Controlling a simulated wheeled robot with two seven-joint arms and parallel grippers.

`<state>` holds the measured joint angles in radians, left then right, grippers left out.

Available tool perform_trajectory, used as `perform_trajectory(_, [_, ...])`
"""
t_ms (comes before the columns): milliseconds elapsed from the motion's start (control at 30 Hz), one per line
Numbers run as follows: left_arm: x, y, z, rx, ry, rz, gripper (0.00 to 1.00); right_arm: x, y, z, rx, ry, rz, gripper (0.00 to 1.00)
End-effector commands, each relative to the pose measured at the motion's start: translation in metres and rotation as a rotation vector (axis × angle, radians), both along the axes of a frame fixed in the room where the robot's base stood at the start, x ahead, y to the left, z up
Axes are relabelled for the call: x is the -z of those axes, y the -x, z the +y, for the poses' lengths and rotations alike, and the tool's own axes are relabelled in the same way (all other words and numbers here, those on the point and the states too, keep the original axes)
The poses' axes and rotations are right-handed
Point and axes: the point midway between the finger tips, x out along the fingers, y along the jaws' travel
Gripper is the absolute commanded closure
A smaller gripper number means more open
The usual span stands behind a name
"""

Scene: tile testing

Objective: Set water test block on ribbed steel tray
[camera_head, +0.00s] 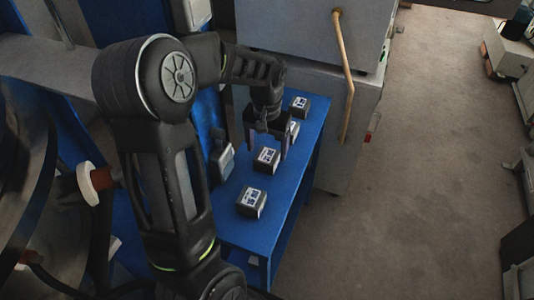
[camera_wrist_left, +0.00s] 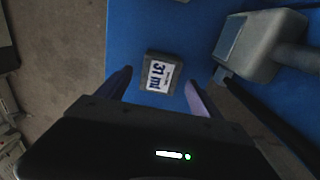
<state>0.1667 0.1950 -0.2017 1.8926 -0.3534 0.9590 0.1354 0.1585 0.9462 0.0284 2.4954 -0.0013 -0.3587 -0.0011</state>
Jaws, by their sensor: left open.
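Several small dark blocks with white labels stand in a row on the blue table. In the wrist view one block (camera_wrist_left: 160,72) has a label that seems to read "31 ml"; it lies just beyond and between my fingertips, not gripped. My left gripper (camera_head: 266,146) is open above the row, its fingers pointing down near a middle block (camera_head: 266,158). It also shows in the wrist view (camera_wrist_left: 160,92). Other blocks are nearer me (camera_head: 251,202) and at the far end (camera_head: 300,105); one (camera_head: 293,130) is partly hidden by the gripper. I cannot make out a ribbed steel tray.
A grey tool with a handle (camera_head: 222,157) stands on the blue table (camera_head: 232,226) left of the blocks; it also shows in the wrist view (camera_wrist_left: 262,45). A grey cabinet (camera_head: 310,28) with a tan handle (camera_head: 345,80) is behind. Open floor (camera_head: 430,170) lies right.

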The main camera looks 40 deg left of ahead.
Motion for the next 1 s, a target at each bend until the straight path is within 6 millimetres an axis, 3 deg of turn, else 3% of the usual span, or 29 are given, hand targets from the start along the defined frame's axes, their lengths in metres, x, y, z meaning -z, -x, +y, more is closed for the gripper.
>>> perform_trajectory(200, [-0.049,-0.001,0.0,0.001,-0.001,-0.005,0.24,-0.004,0.0,0.0,0.0,0.0,0.0,0.64])
perform_trajectory(400, [-0.078,-0.001,0.0,0.001,-0.001,-0.002,0.24,-0.006,0.0,0.0,0.0,0.0,0.0,0.64])
perform_trajectory(1000, [-0.085,0.0,0.0,0.001,0.0,0.001,0.24,-0.006,0.0,0.0,0.0,0.0,0.0,0.64])
